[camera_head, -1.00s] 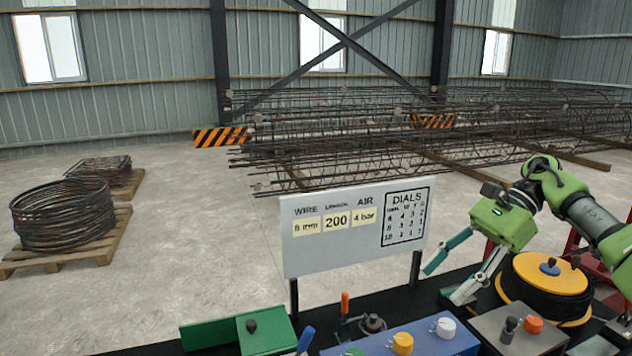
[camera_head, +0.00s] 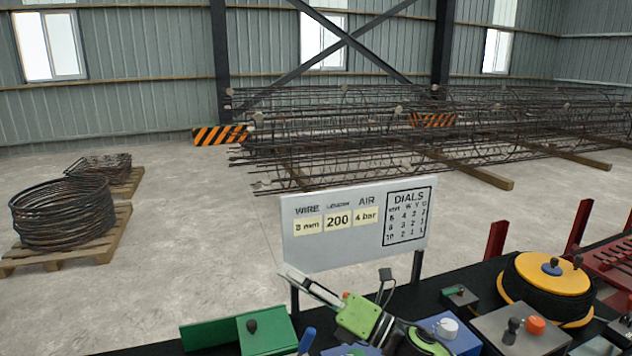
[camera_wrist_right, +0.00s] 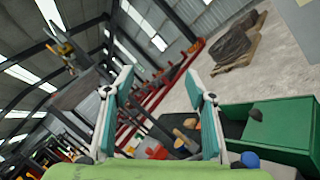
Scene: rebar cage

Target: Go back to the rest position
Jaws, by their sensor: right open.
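My right gripper (camera_head: 292,273) is in front of the lower left of the white sign board (camera_head: 355,258) in the head view. Its green body is low in the middle, over the workbench, and its fingers point up and left. In the wrist view the right gripper (camera_wrist_right: 158,85) has its two teal and white fingers spread apart with nothing between them. My left gripper is not in view.
The black workbench (camera_head: 465,285) holds a green box (camera_head: 267,335), a blue box with dials (camera_head: 462,338), a grey box with knobs (camera_head: 515,330) and a yellow-topped wire reel (camera_head: 552,270). Rebar cages (camera_head: 400,125) lie behind. Wire coils (camera_head: 62,215) stand on pallets at left.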

